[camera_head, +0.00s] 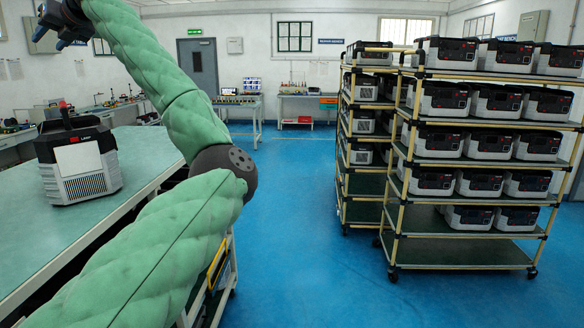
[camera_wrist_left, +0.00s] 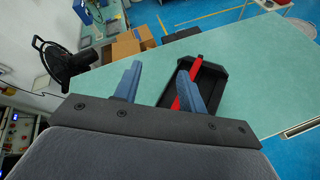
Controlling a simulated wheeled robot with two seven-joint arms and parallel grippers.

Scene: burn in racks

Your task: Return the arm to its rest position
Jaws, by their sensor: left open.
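My left arm, in a green padded cover, comes in from the lower left in the head view and bends up to the top left. My left gripper (camera_head: 62,43) is at the top left corner, above the level of the workbench. In the left wrist view its two blue fingers (camera_wrist_left: 156,88) are apart with nothing between them that they grip. My right gripper is in neither view.
A grey and black power unit (camera_head: 78,160) stands on the green workbench (camera_head: 140,150) at left, below the raised arm. Wheeled racks (camera_head: 470,248) with several similar units stand at right. Cardboard boxes (camera_wrist_left: 126,46) show in the wrist view. The blue floor (camera_head: 290,200) between is clear.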

